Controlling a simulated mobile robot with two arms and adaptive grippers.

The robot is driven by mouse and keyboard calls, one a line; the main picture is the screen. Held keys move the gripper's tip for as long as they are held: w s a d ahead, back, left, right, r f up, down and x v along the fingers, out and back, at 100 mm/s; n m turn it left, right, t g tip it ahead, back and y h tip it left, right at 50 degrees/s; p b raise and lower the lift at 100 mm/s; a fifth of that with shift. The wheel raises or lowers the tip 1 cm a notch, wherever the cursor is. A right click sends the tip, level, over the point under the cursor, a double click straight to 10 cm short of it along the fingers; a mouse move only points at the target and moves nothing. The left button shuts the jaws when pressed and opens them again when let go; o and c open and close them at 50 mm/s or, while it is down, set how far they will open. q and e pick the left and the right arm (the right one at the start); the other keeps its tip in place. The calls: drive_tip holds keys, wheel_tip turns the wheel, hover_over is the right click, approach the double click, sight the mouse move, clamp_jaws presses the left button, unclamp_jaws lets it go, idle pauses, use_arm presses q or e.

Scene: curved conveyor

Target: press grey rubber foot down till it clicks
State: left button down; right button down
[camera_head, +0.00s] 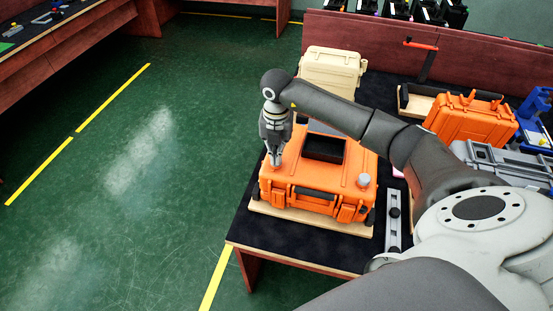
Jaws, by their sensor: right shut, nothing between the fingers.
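An orange case (312,177) lies on a wooden board near the table's front left corner. A grey rubber foot (363,181) stands on the case top at its right corner. My right gripper (275,162) points straight down, shut and empty, with its fingertips at the left part of the case top. A small light grey piece shows around the fingertips, perhaps another foot; whether the tips press on it I cannot tell. My right arm hides part of the far side of the case. My left gripper is not in view.
A cream case (332,70) stands behind. Another orange case (470,119) and a grey case (505,163) are to the right. A metal strip with black knobs (393,222) lies right of the board. Open green floor (150,190) is on the left.

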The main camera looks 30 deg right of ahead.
drive_tip(key=shift+s+a+f+b, duration=0.15)
drive_tip(key=shift+s+f, duration=0.1)
drive_tip(key=shift+f, duration=0.2)
drive_tip(key=shift+s+a+f+b, duration=0.15)
drive_tip(key=shift+s+f, duration=0.1)
drive_tip(key=shift+f, duration=0.15)
drive_tip(key=r+p, duration=0.1)
drive_tip(key=w+r+p, duration=0.1)
drive_tip(key=shift+d+r, duration=0.2)
drive_tip(key=shift+r, duration=0.1)
drive_tip(key=shift+s+r+p, duration=0.15)
drive_tip(key=shift+r+p, duration=1)
drive_tip(key=shift+r, duration=0.75)
drive_tip(key=shift+f, duration=0.1)
drive_tip(key=shift+d, duration=0.1)
